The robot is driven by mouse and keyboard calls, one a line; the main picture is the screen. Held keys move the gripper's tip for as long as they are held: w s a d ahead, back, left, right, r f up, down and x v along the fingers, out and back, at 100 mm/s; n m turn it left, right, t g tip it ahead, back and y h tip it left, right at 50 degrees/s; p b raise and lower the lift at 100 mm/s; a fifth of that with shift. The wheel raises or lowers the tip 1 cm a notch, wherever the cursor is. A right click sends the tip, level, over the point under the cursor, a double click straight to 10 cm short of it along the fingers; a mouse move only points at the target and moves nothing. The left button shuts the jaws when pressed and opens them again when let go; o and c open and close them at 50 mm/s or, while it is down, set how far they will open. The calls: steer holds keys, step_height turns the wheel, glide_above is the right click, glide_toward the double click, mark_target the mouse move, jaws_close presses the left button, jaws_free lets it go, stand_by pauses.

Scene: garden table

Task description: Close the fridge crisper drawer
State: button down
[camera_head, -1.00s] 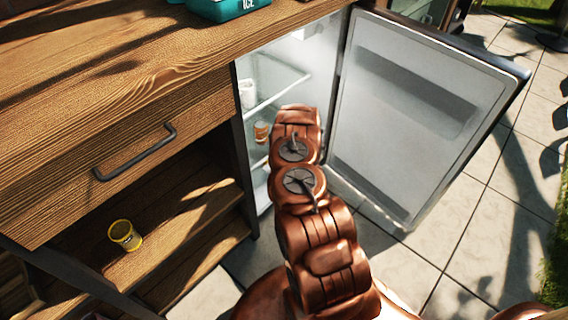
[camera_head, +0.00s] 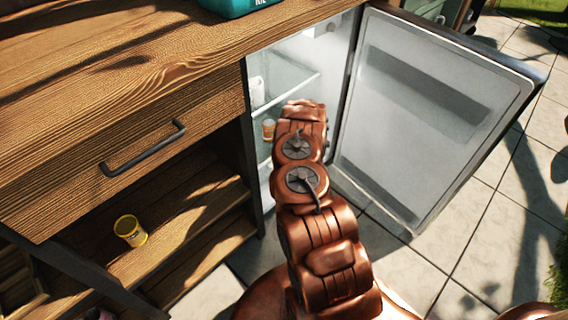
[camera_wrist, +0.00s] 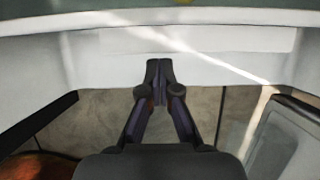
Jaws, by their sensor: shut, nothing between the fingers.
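The small fridge (camera_head: 300,55) stands open under the wooden counter in the head view, with its door (camera_head: 425,115) swung wide to the right. My arm reaches into the opening and hides my gripper and most of the lower interior there. In the wrist view my gripper (camera_wrist: 158,68) is shut and empty. Its fingertips are in front of a broad white panel, which looks like the crisper drawer front (camera_wrist: 195,42); whether they touch it I cannot tell. How far the drawer stands out is unclear.
Inside the fridge are a glass shelf (camera_head: 290,82), a white container (camera_head: 257,92) and an orange jar (camera_head: 268,129). A yellow tin (camera_head: 130,231) is on the wooden lower shelf. A teal box (camera_head: 235,5) stands on the counter. Paving (camera_head: 490,225) is open at right.

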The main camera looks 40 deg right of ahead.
steer(key=s+d+r+p, duration=0.1)
steer(key=s+r+p, duration=0.1)
steer(key=s+r, duration=0.5)
steer(key=shift+d+r+p, duration=0.15)
steer(key=shift+r+p, duration=0.25)
steer(key=shift+r, duration=0.45)
steer(key=shift+s, duration=0.1)
